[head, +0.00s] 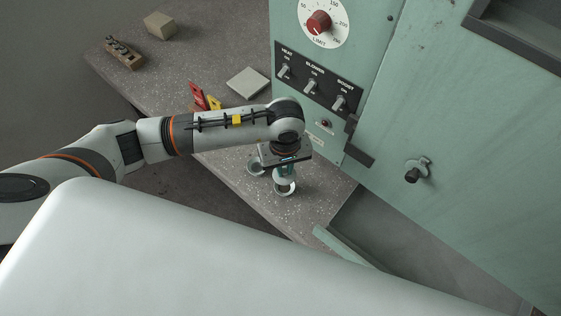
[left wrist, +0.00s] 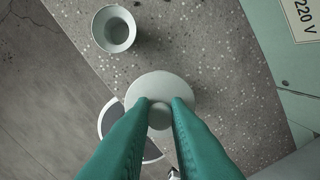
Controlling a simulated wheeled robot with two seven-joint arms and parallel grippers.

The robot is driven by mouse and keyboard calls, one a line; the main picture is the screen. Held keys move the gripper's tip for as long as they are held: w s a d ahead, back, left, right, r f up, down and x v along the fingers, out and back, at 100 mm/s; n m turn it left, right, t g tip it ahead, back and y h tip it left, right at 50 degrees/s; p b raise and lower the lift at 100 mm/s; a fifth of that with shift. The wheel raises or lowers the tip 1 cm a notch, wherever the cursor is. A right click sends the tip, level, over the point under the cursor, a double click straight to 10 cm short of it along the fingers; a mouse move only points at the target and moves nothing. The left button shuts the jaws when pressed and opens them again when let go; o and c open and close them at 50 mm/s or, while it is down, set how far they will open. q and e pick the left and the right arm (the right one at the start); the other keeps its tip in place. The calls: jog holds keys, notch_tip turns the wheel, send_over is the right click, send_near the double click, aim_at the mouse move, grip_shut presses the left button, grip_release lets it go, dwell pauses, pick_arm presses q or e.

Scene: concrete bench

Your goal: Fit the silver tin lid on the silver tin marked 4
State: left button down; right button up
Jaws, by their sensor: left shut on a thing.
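My left gripper (head: 285,174) points down over the bench, and its teal fingers show in the left wrist view (left wrist: 160,108). They are shut on the knob of the round, pale silver tin lid (left wrist: 158,83). The lid also shows under the fingers in the head view (head: 286,190). An open, empty silver tin (left wrist: 114,31) stands upright on the bench, apart from the lid, up and left of it in the wrist view. It is partly visible beside the gripper in the head view (head: 255,168). No number on it is readable. My right gripper is not seen.
A green cabinet (head: 400,120) with a dial and switches stands to the right. On the speckled bench (head: 215,160), farther back, are a grey square slab (head: 248,83), red and yellow pieces (head: 204,98), a slotted wooden block (head: 124,54) and a beige block (head: 160,26).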

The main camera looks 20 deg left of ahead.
aim_at(285, 175)
pick_arm(q)
jog(key=shift+f, duration=0.15)
jog(key=shift+s+d+f+b, duration=0.15)
jog(key=shift+s+f+b, duration=0.05)
jog(key=shift+f+b, duration=0.2)
jog(key=shift+f, duration=0.35)
jog(key=shift+f+b, duration=0.65)
jog(key=shift+f, duration=0.2)
jog(key=shift+f+b, duration=0.3)
jog(key=shift+f, duration=0.3)
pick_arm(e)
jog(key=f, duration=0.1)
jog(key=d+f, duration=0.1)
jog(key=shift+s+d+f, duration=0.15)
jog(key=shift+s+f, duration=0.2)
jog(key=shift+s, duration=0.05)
